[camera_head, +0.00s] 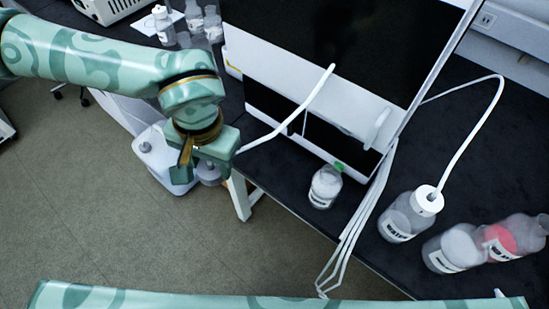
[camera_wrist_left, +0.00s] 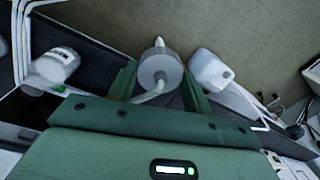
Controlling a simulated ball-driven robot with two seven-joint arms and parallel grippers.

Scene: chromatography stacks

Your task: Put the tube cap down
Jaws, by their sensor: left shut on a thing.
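My left gripper (camera_head: 203,174) is shut on the tube cap (camera_head: 209,173), a round grey-white piece. In the left wrist view the cap (camera_wrist_left: 160,72) sits between the two green fingers of my left gripper (camera_wrist_left: 161,88). A white tube (camera_head: 290,113) runs from the held cap up to the tall instrument stack. The cap is in the air, off the left front edge of the dark bench (camera_head: 285,185). My right gripper is not in view; only a patterned arm link of mine crosses the bottom of the head view.
A white jug (camera_head: 150,160) stands low, behind my left gripper. A clear bottle with a green-marked top (camera_head: 325,187) stands before the stack (camera_head: 300,40). A capped bottle with its own tube (camera_head: 410,215) and more labelled bottles (camera_head: 455,248) stand at right. Thin white tubes hang over the bench edge.

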